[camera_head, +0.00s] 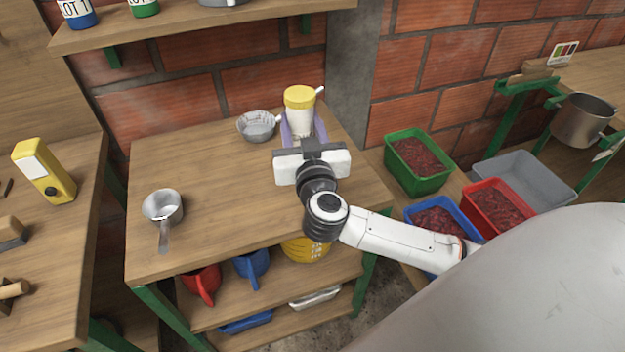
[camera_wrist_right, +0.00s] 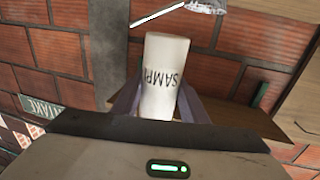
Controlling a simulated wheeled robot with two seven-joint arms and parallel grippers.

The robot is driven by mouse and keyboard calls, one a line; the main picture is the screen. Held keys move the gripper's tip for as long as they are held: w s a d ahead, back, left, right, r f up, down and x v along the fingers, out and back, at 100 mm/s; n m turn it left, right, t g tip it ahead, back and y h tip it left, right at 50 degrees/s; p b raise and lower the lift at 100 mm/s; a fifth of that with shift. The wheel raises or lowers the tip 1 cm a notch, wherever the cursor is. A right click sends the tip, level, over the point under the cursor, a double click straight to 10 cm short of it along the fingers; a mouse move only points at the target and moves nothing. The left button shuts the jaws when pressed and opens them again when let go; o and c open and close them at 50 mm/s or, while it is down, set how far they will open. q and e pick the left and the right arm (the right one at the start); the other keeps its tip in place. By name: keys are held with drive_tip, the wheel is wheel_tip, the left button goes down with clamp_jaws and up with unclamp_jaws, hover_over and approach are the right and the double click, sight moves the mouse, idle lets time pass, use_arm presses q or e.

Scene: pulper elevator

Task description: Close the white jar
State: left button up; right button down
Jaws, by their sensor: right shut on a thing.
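The white jar (camera_head: 300,122) stands upright at the back right of the wooden table, with a yellow lid (camera_head: 299,97) at its top. I cannot tell whether the lid is seated, or whether the jar rests on the table. My right gripper (camera_head: 302,128) is shut on the jar's body, one purple finger on each side. In the right wrist view the white jar (camera_wrist_right: 165,75), with printed black lettering, is between the fingers; no yellow shows there. A small white piece (camera_head: 320,90) sticks out beside the lid. My left gripper is not in view.
A brick wall (camera_head: 165,105) and a shelf (camera_head: 185,32) are behind. Coloured crates (camera_head: 417,160) are at the right.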

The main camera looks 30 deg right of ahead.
drive_tip(key=d+h, duration=0.1)
drive_tip(key=d+m+g+h, duration=0.1)
drive_tip(key=d, duration=0.1)
drive_tip(key=shift+s+f+m, duration=0.1)
drive_tip(key=shift+f+m, duration=0.1)
drive_tip(key=shift+m, duration=0.1)
drive_tip(key=shift+a, duration=0.1)
wheel_tip(320, 180, down, 6)
drive_tip(key=b, duration=0.1)
drive_tip(key=shift+f+b, duration=0.15)
drive_tip(key=shift+b, duration=0.2)
drive_tip(key=shift+f+b, duration=0.55)
drive_tip(key=shift+f, duration=1.35)
drive_tip(key=c, duration=1.1)
unclamp_jaws()
drive_tip(key=shift+f, duration=0.15)
